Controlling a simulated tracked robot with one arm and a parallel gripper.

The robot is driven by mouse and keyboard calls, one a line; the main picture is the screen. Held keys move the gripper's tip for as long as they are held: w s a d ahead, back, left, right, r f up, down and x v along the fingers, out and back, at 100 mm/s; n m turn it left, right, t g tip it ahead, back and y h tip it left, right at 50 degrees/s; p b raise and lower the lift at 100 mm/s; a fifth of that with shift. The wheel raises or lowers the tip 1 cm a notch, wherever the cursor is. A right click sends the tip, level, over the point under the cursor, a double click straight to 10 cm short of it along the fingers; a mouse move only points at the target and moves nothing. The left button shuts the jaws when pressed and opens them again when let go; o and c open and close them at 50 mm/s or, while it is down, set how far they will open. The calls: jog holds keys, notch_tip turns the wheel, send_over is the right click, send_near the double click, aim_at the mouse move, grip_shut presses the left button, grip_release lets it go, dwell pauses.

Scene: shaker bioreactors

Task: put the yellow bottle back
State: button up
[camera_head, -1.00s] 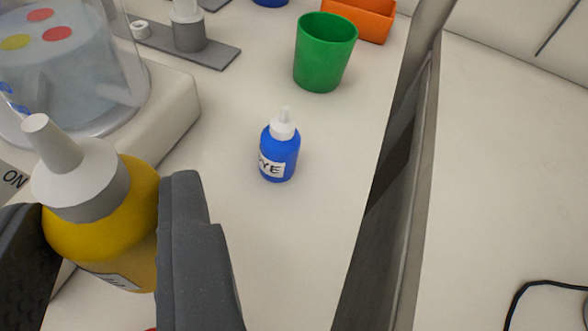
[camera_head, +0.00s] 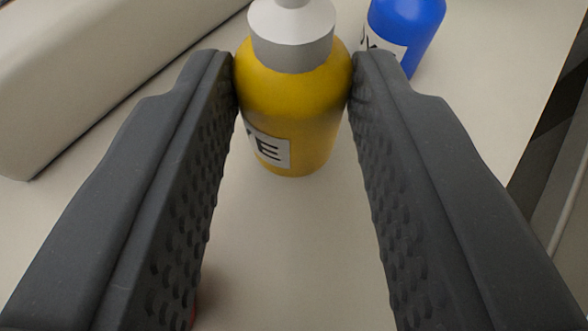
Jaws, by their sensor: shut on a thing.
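The yellow bottle (camera_head: 295,110) has a white and grey cap and a white label with black letters, partly cut off. It is upright, between the tips of my gripper (camera_head: 293,78), with a dark finger touching it on each side. My gripper is shut on it. The top of its cap is cut off by the picture's upper edge. I cannot tell whether its base touches the white table (camera_head: 290,250).
A blue bottle (camera_head: 408,30) with a white label stands just behind and right of the yellow one. A pale device base (camera_head: 90,75) runs along the upper left. A small red thing shows at the left finger's lower edge. The table's right edge drops off to a dark gap (camera_head: 555,130).

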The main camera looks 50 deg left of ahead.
notch_tip(320, 180, down, 2)
jog(key=shift+f, duration=0.15)
jog(key=o, duration=0.9)
jog(key=v, duration=1.2)
jog(key=shift+r, duration=0.2)
